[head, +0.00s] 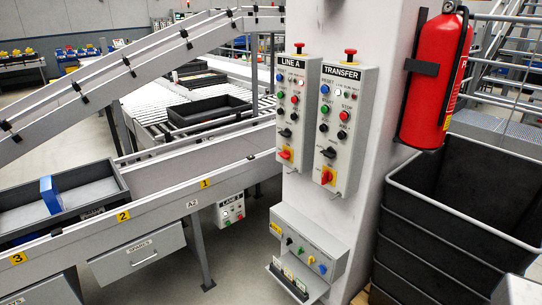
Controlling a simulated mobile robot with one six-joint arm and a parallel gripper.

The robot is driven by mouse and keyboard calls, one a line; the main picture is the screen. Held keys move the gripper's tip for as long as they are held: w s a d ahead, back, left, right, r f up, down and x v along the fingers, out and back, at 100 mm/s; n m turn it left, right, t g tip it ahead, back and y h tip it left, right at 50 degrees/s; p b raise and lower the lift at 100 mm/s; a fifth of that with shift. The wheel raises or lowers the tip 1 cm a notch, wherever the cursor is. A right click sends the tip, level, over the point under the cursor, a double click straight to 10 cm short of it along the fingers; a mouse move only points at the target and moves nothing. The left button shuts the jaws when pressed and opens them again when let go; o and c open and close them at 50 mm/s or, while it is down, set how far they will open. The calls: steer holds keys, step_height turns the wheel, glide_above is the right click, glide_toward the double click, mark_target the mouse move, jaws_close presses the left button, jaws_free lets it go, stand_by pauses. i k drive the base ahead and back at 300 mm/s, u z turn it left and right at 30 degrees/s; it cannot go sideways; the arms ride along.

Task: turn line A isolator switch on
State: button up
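The LINE A control box (308,125) is fixed to the left part of the grey column's front face. Low on it is a red rotary handle on a yellow plate, the isolator switch (285,154). Its handle looks tilted, but its on or off position is too small to read. Above it are a black rotary knob (286,132) and several coloured buttons and lamps. A red mushroom button (299,46) tops the box. My gripper is not in view.
The similar TRANSFER box (356,134) with its own red-yellow switch (326,177) is close on the right. Below is a small panel (302,243) with coloured knobs. A red extinguisher (432,80), a black bin (450,220) and a conveyor (165,170) flank the column.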

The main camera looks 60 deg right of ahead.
mark_target(286, 155)
steer(key=i, duration=0.9)
steer(key=z, duration=0.05)
